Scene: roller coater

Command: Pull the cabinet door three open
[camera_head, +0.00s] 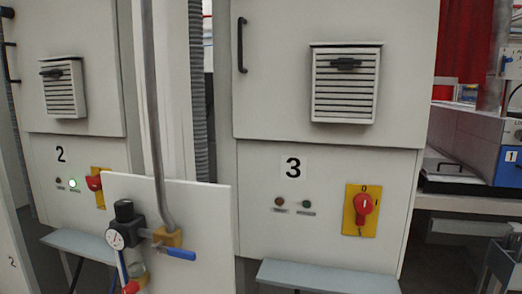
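Cabinet three's door (275,75) is the upper white panel above the label "3" (293,167). It looks shut, flush with the panel below. A black vertical handle (242,45) sits at its upper left edge, and a louvred vent (346,85) with a dark piece at its top is right of it. Below the door are two small indicator lamps (292,203) and a red rotary switch (364,205) on a yellow plate. Neither of my grippers shows in the head view.
Cabinet two (85,100) stands at left, with its own vent and a lit green lamp (75,183). A white board (205,225) with a gauge (116,239), a blue-handled valve (176,253) and a grey pipe (152,100) stands before the gap. Grey ledges (325,276) jut out below.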

